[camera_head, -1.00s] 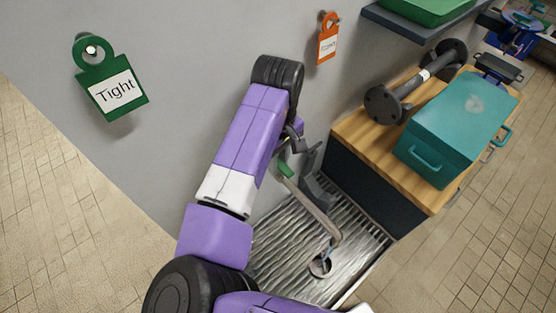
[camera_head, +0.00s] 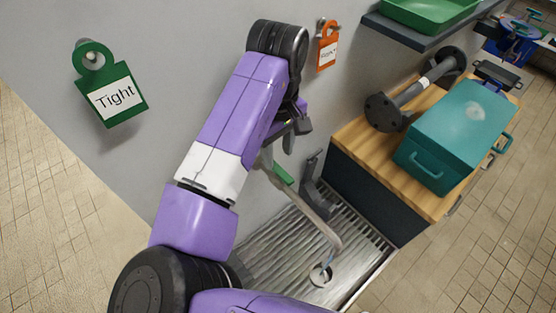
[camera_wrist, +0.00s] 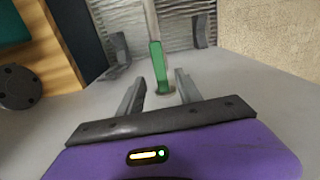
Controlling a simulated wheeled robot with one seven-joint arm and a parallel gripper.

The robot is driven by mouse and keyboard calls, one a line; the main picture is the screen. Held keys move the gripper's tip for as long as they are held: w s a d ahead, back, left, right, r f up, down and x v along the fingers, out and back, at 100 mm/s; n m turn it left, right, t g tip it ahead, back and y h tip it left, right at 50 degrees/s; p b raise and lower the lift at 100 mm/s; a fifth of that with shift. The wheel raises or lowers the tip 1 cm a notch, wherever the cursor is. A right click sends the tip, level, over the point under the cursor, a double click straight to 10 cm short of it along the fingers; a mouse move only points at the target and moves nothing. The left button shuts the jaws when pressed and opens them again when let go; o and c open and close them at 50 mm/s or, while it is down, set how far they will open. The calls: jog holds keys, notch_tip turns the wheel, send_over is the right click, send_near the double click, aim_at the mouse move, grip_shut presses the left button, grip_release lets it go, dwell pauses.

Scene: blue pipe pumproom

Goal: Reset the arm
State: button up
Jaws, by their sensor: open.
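In the head view, my purple and white arm reaches up along the grey wall, and my gripper (camera_head: 296,134) is partly hidden behind the wrist. The lever's green sleeve (camera_head: 283,174) shows just below it, on a bent pipe (camera_head: 322,228) over the ribbed metal drain tray (camera_head: 272,250).
At right, a wood-topped cabinet (camera_head: 360,150) carries a teal toolbox (camera_head: 455,130) and a dark flanged pipe (camera_head: 415,92). A shelf with a green bin (camera_head: 425,12) overhangs it.

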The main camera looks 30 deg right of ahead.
jog(key=shift+r, duration=0.45)
